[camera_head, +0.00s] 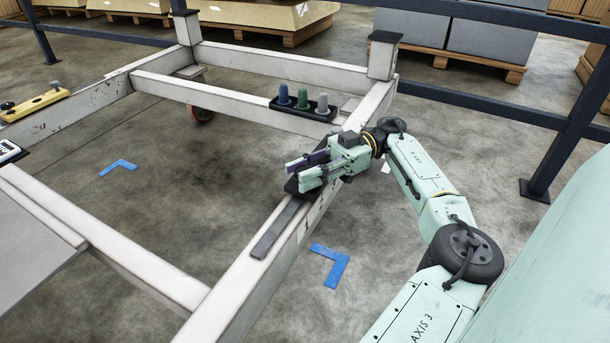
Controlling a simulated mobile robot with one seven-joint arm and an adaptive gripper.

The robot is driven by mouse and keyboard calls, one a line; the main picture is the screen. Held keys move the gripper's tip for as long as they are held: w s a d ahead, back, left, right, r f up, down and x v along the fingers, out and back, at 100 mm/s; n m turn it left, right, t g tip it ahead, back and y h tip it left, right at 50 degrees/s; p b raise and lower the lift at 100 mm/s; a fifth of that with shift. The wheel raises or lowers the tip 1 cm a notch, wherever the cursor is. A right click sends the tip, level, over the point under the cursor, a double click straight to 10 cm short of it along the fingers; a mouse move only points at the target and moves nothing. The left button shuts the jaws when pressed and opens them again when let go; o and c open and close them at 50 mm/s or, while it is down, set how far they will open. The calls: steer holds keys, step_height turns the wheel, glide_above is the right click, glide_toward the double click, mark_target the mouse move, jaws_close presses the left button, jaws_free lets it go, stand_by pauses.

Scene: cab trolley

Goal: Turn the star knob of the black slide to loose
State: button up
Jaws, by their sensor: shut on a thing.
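The black slide (292,187) sits on top of the white frame's right-hand beam, mostly under my gripper. A flat dark grey strip (277,229) runs from it along the beam toward the viewer. My gripper (299,172) reaches in from the right, lies low over the slide, and is shut. The star knob is hidden by the fingers, at the spot where they close over the slide. A dark purplish part shows beside the upper finger; I cannot tell what it belongs to. The knob's turn position cannot be seen.
A black holder (311,113) with blue, green and grey knobs stands on the far cross beam. A yellow bar (36,103) lies on the left beam. White corner posts (382,57) rise at the back. A dark railing (563,125) stands behind my arm.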

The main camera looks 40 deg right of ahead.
steer(key=shift+w+r, duration=0.1)
steer(key=shift+r, duration=0.05)
steer(key=o, duration=0.9)
steer(key=shift+a, duration=0.1)
steer(key=shift+o, duration=1.3)
step_height(320, 180, up, 10)
steer(key=shift+f, duration=0.1)
